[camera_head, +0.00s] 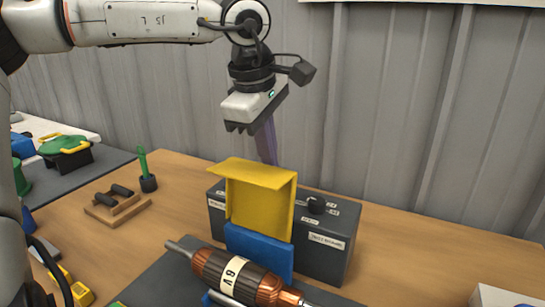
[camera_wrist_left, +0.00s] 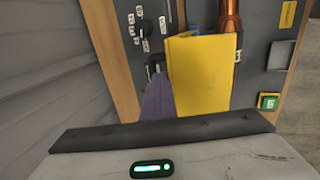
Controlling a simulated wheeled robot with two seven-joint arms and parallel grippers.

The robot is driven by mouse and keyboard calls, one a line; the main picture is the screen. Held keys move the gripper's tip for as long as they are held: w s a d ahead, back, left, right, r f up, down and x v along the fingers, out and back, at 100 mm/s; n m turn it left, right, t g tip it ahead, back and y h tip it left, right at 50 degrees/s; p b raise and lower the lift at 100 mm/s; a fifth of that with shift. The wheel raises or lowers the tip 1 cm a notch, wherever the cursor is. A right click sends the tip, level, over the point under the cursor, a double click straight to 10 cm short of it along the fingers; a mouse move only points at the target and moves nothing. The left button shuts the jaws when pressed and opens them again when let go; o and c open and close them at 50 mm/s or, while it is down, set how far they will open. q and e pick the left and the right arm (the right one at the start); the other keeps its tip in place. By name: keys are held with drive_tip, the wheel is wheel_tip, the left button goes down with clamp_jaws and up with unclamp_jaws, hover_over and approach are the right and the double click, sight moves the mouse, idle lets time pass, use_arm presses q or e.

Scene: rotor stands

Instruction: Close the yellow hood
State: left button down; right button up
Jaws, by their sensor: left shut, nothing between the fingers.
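The yellow hood (camera_head: 258,205) stands upright, open, with a flange along its top, behind a blue block (camera_head: 258,252). It also shows in the left wrist view (camera_wrist_left: 200,80), just right of my fingers. My left gripper (camera_head: 267,158) points down from above, behind the hood; its purple fingers are shut with nothing between them. In the left wrist view the fingers (camera_wrist_left: 158,98) appear close beside the hood's left edge; I cannot tell whether they touch it. In the head view the hood's top edge hides the fingertips. My right gripper is not in view.
A dark grey box (camera_head: 335,262) with a black knob (camera_head: 316,205) stands behind the hood. A copper and dark rotor (camera_head: 240,277) lies in front. A wooden stand (camera_head: 118,208) and a green-handled tool (camera_head: 145,170) are at left. The table right of the box is mostly clear.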

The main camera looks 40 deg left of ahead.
sight(257, 168)
use_arm(q)
drive_tip(key=shift+s+f+g, duration=0.3)
drive_tip(key=shift+s+f, duration=0.25)
drive_tip(key=shift+s, duration=0.1)
drive_tip(key=shift+s+d+r, duration=0.2)
drive_tip(key=shift+s+r, duration=0.05)
drive_tip(key=shift+s, duration=0.35)
drive_tip(key=shift+s+d+r, duration=0.15)
drive_tip(key=shift+s+r, duration=0.05)
drive_tip(key=shift+s, duration=0.35)
